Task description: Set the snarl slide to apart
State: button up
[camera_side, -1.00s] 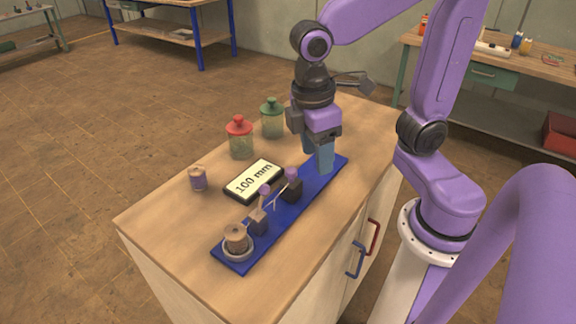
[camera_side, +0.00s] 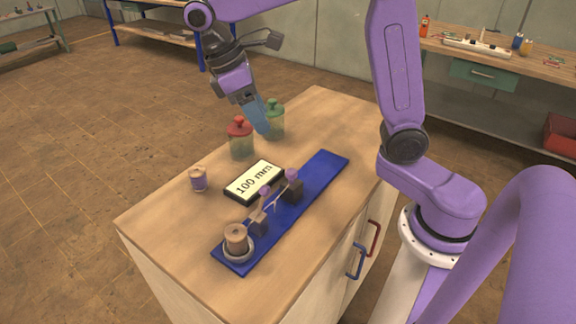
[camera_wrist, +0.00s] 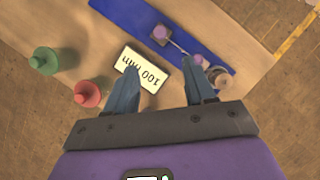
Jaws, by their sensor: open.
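A blue board (camera_side: 322,172) lies on the wooden cabinet top and carries two dark blocks with purple knobs. The near knob (camera_side: 264,191) and far knob (camera_side: 291,174) stand a short way apart, with a pale forked thread (camera_side: 277,199) between them. The wrist view also shows the knobs, one at the top (camera_wrist: 160,33) and one lower right (camera_wrist: 198,61). Which part is called the snarl slide is not labelled. My gripper (camera_side: 264,131) is tilted, open and empty, in the air near the jars, away from the knobs. Its spread fingers show in the wrist view (camera_wrist: 165,85).
A black-framed sign (camera_side: 254,181) reads "100 mm" beside the board. A red-lidded jar (camera_side: 240,140) and a green-lidded jar (camera_side: 273,120) stand behind it. A thread spool (camera_side: 198,180) stands left; another spool (camera_side: 236,239) sits at the board's near end. The front-left cabinet top is clear.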

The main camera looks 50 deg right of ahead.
aim_at(291, 171)
jog(key=x, duration=1.5)
jog(key=shift+s+f, duration=0.1)
jog(key=shift+f, duration=0.1)
